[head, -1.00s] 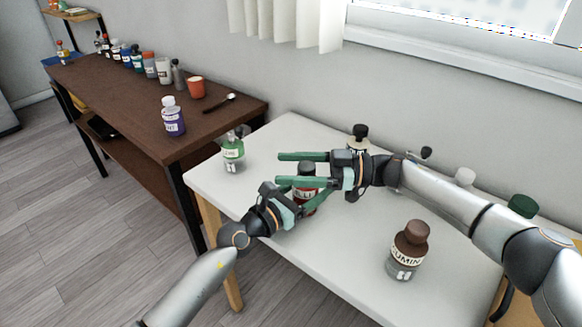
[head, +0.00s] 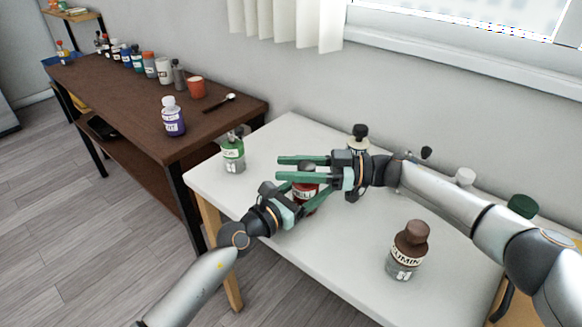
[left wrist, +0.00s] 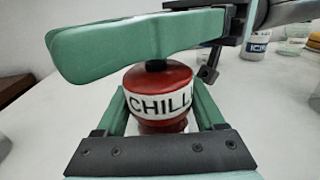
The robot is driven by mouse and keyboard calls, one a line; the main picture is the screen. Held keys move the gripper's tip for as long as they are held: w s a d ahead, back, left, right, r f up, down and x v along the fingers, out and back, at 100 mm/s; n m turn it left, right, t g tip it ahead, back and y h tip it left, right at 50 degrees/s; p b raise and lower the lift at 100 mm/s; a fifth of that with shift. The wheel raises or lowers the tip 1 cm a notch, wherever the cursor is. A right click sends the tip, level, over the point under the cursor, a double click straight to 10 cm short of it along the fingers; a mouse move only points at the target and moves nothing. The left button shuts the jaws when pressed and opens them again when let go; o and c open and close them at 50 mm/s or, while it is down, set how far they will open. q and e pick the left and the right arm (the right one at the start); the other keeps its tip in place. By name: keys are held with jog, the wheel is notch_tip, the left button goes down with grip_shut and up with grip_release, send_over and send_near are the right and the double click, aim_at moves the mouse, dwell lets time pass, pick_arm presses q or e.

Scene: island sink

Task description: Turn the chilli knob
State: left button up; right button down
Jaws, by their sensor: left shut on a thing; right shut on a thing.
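The chilli jar (head: 303,190) is red with a white label and stands upright on the white table. Its label reads "CHILL" in the left wrist view (left wrist: 158,104), with the end hidden. The dark chilli knob (head: 308,168) is on top of it. My right gripper (head: 290,168) is shut on the knob, coming in from the right with its fingers level. One of its green fingers hides most of the knob in the left wrist view. My left gripper (head: 306,199) is shut on the jar body, one finger on each side.
A brown table (head: 130,100) at left holds a purple bottle (head: 173,119) and several others.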

jog(key=shift+w+m+t, duration=0.2)
jog(key=shift+m+t, duration=0.45)
jog(key=shift+t, duration=0.35)
jog(key=shift+w+m+t, duration=0.15)
jog(key=shift+m+t, duration=0.5)
jog(key=shift+t, duration=0.35)
jog(key=shift+c, duration=1.8)
grip_release()
jog(key=v, duration=1.2)
jog(key=shift+r, duration=0.25)
jog(key=shift+s+d, duration=0.1)
